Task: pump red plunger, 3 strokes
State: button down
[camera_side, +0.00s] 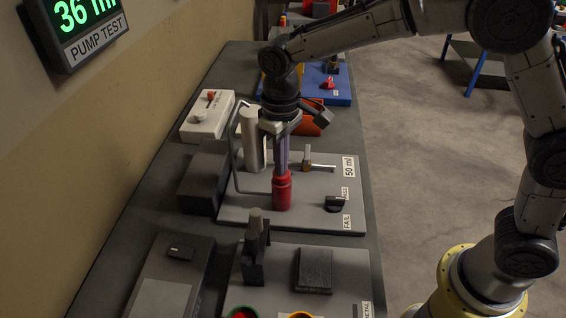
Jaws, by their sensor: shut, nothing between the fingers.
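The red plunger (282,191) stands upright on a grey panel (240,207) in the middle of the bench. My gripper (283,166) points straight down directly above it, with its fingers shut and nothing between them. The fingertips are at or very near the plunger's top; I cannot tell whether they touch. A display (82,25) on the wall at upper left reads 36 with a cut-off unit, over the words PUMP TEST.
A silver cylinder (254,140) and a bent grey tube (236,165) stand just left of my gripper. A brass-tipped valve (308,160) and a black knob (338,203) by a FAIL label are to the right. A dark block (204,178) sits left.

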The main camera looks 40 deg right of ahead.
dwell(0.3)
jog(key=shift+r, duration=2.35)
notch_tip(320, 180, up, 6)
